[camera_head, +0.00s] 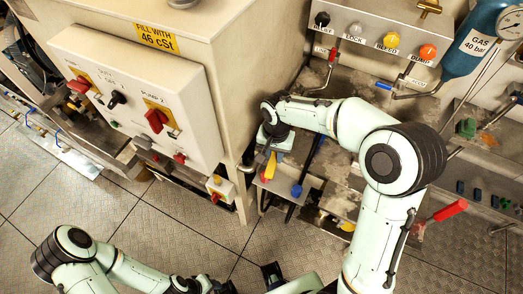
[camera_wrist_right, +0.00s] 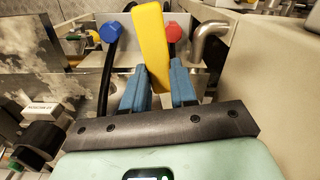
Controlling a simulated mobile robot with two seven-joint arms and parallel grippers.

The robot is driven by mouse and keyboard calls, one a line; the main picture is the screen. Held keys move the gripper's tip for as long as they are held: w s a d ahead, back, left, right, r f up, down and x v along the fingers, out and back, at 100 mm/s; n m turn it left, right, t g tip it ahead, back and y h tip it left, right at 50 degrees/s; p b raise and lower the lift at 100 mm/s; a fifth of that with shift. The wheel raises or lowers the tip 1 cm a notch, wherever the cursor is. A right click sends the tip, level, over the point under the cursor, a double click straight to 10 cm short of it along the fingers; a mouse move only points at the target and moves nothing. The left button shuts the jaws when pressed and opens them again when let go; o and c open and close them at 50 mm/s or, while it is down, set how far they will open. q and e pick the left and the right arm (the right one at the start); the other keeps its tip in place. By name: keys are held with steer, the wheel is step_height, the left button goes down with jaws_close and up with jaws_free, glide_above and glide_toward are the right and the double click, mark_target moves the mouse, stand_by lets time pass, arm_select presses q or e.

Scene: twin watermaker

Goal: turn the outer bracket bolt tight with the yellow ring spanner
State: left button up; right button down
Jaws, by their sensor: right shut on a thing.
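The yellow ring spanner (camera_head: 270,166) points down from my right gripper (camera_head: 274,146) in the head view, in front of a grey box between the cabinet and the wall panel. In the right wrist view the spanner (camera_wrist_right: 152,45) stands up between the two blue fingers of my right gripper (camera_wrist_right: 158,85), which are shut on it. The outer bracket bolt cannot be made out. My left arm shows at the lower left; its fingers cannot be made out.
Blue (camera_wrist_right: 110,31) and red (camera_wrist_right: 173,33) caps with a black hose and a bent metal pipe (camera_wrist_right: 209,42) stand close around the spanner. The cream cabinet (camera_head: 235,60) is left of my right gripper. A red-handled tool (camera_head: 448,211) lies at right. Floor plates lie clear below.

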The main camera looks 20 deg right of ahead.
arm_select(q)
steer(key=shift+s+f+b, duration=0.35)
steer(key=shift+f+b, duration=0.45)
arm_select(e)
steer(key=s+d+f+n, duration=0.3)
steer(key=d+n, duration=0.1)
steer(key=n, duration=0.2)
steer(key=shift+s+d+f+n, duration=0.2)
steer(key=shift+s+f+n, duration=0.1)
steer(key=shift+n, duration=0.1)
arm_select(q)
steer(key=shift+f, duration=0.15)
steer(key=shift+s+f+b, duration=0.2)
steer(key=shift+f+b, duration=0.3)
steer(key=shift+b, duration=0.05)
steer(key=shift+s+f+b, duration=0.15)
steer(key=shift+f+b, duration=0.3)
steer(key=shift+b, duration=0.05)
arm_select(e)
steer(key=shift+f, duration=1.2)
arm_select(q)
steer(key=shift+s+f+b, duration=0.2)
steer(key=shift+f+b, duration=0.5)
arm_select(e)
steer(key=shift+w+a+m, duration=0.15)
steer(key=shift+a+m, duration=0.45)
steer(key=shift+m, duration=0.05)
steer(key=shift+w+a+m, duration=0.15)
steer(key=shift+a+m, duration=0.4)
steer(key=shift+m, duration=0.1)
